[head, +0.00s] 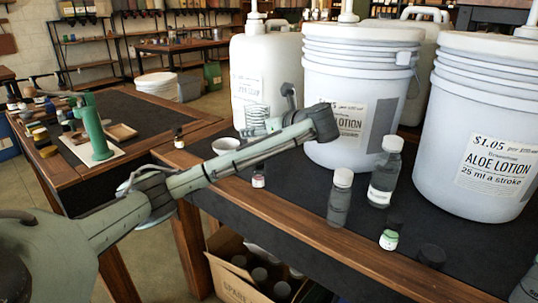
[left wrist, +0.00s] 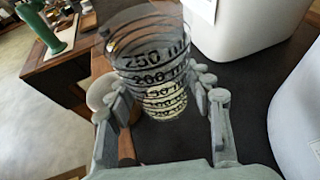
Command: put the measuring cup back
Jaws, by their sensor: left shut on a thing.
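The measuring cup (left wrist: 155,65) is clear, with black rings and ml marks up to 250. My left gripper (left wrist: 160,105) is shut on it, one finger on each side, in the left wrist view. In the head view the cup (head: 256,117) shows small beside the white jug, and my left gripper (head: 262,129) is partly hidden by my own wrist. The cup appears upright. I cannot tell how far its base is from the table or whether it holds liquid. My right gripper is not in view.
White lotion buckets (head: 350,60) and a white jug (head: 250,75) stand along the table (head: 300,215). Small bottles (head: 341,195) stand near its front edge. A small white bowl (head: 226,145) is below my left arm. A green hand press (head: 95,130) stands on another table.

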